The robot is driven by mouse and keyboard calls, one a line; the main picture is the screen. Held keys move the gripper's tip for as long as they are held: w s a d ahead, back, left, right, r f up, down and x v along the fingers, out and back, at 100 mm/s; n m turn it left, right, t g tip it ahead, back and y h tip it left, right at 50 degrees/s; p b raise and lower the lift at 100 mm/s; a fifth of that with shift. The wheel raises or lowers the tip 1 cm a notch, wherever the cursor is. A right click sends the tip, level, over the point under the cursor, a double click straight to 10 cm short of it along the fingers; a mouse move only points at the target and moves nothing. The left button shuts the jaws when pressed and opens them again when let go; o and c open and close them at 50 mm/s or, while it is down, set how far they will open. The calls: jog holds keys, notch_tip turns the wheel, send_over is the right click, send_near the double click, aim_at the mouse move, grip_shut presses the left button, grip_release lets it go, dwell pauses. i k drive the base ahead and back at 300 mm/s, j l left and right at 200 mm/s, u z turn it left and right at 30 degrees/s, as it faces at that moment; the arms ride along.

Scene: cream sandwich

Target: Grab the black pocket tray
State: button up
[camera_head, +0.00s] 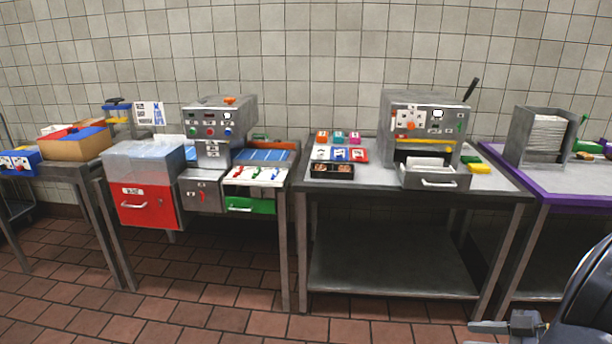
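A small black tray (331,171) with two pockets lies near the front left edge of the right-hand steel table. Small brownish things show in its pockets. My gripper (484,336) is at the bottom edge of the view on the right, low in front of the tables and far from the tray. Its two grey fingers look apart with nothing seen between them. The lower finger is mostly cut off by the frame.
Behind the tray are red, white and blue label blocks (340,154). A steel machine (427,130) with an open drawer (436,178) stands to its right. Another table (283,200) with machines adjoins on the left. Tiled floor (345,330) in front is clear.

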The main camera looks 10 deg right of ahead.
aim_at(332, 173)
jog(key=i+l+u, duration=0.85)
jog(key=i+l, duration=0.25)
jog(key=l, duration=0.15)
jog(key=i+l, duration=0.55)
jog(key=l, duration=0.2)
jog(key=i+l+u, duration=0.1)
jog(key=i+l, duration=0.15)
jog(key=l, duration=0.15)
jog(key=i+l, duration=0.25)
jog(key=l, duration=0.15)
